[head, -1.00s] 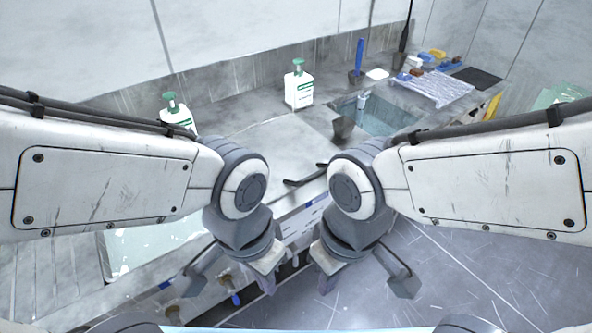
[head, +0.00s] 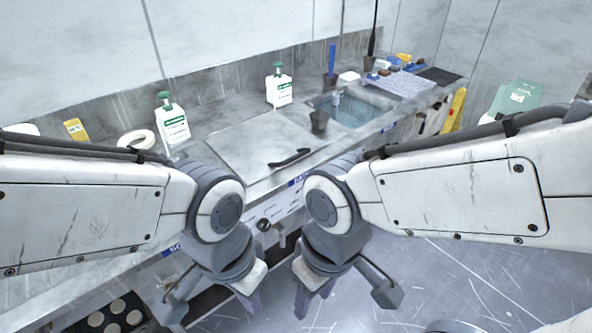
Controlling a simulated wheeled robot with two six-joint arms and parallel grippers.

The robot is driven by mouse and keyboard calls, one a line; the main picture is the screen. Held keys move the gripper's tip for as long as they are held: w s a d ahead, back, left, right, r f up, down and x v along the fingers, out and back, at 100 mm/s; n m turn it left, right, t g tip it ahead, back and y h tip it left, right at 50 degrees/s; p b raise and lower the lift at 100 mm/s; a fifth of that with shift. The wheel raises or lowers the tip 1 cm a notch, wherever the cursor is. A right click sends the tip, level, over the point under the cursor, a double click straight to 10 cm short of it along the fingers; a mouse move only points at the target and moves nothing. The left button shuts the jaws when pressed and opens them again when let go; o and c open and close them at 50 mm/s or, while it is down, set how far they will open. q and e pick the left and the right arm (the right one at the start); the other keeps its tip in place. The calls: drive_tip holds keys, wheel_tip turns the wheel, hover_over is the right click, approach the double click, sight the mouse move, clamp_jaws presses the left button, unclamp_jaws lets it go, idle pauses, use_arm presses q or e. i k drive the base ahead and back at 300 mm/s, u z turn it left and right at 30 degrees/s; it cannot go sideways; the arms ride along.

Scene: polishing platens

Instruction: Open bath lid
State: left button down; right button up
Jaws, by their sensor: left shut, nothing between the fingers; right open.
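The bath lid (head: 240,148) is a flat grey plate lying level in the worktop, in the middle of the head view. Its black bar handle (head: 290,158) sits near the lid's front edge and is fully visible. My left gripper (head: 250,302) hangs low in front of the bench, shut and empty, below and left of the handle. My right gripper (head: 312,300) hangs beside it, open and empty, below the handle. Both grippers are apart from the lid and its handle.
A sink basin (head: 350,110) is right of the lid. Green-capped white bottles stand behind (head: 279,90) and left (head: 172,122) of it. A dark cup (head: 319,121) stands at the lid's right corner. Open floor (head: 440,285) lies at right.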

sight(257, 148)
drive_tip(key=u, duration=0.35)
drive_tip(key=i, duration=1)
drive_tip(key=z, duration=0.7)
